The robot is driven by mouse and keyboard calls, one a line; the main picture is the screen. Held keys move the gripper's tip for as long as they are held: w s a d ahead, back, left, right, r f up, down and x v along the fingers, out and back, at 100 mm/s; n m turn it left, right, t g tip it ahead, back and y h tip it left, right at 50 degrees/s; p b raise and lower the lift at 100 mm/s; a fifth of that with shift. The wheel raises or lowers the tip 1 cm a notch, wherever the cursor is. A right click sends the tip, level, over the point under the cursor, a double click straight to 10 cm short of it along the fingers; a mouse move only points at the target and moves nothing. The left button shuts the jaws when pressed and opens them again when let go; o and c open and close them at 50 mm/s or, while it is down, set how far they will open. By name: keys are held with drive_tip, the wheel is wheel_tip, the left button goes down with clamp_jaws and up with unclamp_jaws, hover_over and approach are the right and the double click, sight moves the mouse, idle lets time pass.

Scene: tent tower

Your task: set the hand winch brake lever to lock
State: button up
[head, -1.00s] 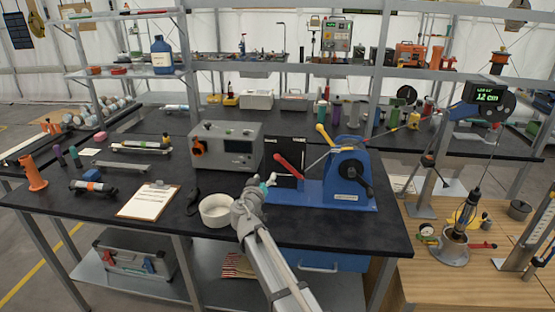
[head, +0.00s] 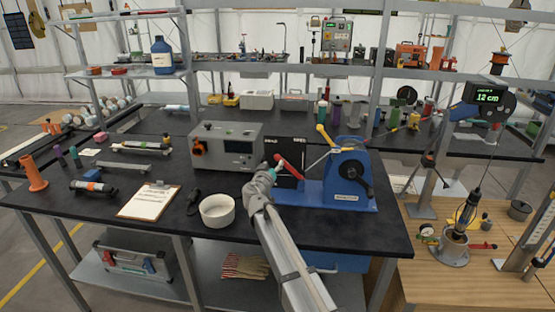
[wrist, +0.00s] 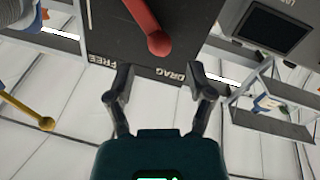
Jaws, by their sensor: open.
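The hand winch (head: 345,180) is blue and stands on the dark bench, right of centre in the head view. A black plate (head: 297,147) stands at its left side and carries the red brake lever (head: 290,166). In the wrist view the lever's rounded red end (wrist: 158,42) lies in front of the plate, where the words FREE and DRAG show inverted. A LOCK mark cannot be made out. My gripper (wrist: 160,76) is open, with the lever's end just beyond the gap between its fingertips. I see no contact. In the head view my gripper (head: 271,164) is just left of the lever.
The winch's yellow-handled crank (head: 325,134) rises right of the lever. A grey instrument box (head: 226,147) stands behind and left of my gripper. A white bowl (head: 217,211) and a clipboard (head: 149,202) lie left of my arm.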

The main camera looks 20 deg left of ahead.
sight(277, 159)
drive_tip(key=shift+w+a, duration=0.2)
drive_tip(key=shift+w, duration=2.35)
drive_tip(key=shift+d, duration=0.1)
clamp_jaws()
